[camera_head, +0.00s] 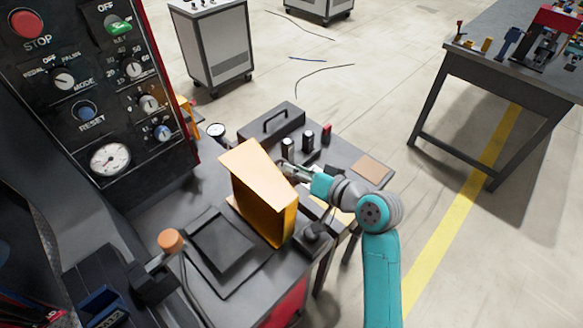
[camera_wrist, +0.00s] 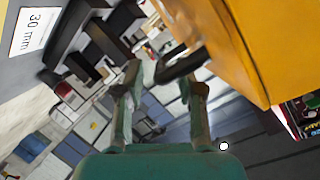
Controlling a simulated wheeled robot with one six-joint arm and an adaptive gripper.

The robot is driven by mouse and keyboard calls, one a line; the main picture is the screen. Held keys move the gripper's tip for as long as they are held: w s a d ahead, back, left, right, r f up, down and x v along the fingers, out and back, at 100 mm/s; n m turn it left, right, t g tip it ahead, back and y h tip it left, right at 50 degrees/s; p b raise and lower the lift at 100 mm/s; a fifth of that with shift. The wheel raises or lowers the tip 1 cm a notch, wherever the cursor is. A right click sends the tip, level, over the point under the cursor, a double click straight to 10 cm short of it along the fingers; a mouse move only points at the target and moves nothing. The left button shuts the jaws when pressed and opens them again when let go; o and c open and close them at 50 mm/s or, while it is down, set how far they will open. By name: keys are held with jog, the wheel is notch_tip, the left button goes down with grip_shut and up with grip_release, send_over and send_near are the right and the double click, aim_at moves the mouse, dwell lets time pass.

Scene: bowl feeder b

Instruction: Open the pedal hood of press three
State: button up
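A yellow box-shaped hood (camera_head: 265,205) with a slanted top stands tilted on the dark bench, beside a black square plate (camera_head: 220,243). I cannot read which press it belongs to. My gripper (camera_head: 287,168) is at the hood's upper right side in the head view. In the wrist view the hood (camera_wrist: 270,45) fills the upper right. A dark curved handle (camera_wrist: 182,66) shows beside it, close to the right fingertip. My gripper (camera_wrist: 160,82) has its fingers apart there. Whether a finger touches the handle cannot be told.
A control panel (camera_head: 90,90) with knobs and a STOP button stands at the left. An orange-knobbed lever (camera_head: 171,241) is in front of it. A black handled block (camera_head: 270,127) and small posts sit behind the hood. A workbench (camera_head: 520,60) stands at the right; floor between is clear.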

aim_at(268, 190)
jog(key=shift+x, duration=1.05)
grip_shut()
jog(key=shift+s+a+r+n+t+h, duration=0.35)
jog(key=shift+s+a+r+n, duration=0.55)
jog(key=shift+s+a+r, duration=0.3)
jog(key=shift+w+d, duration=0.1)
grip_release()
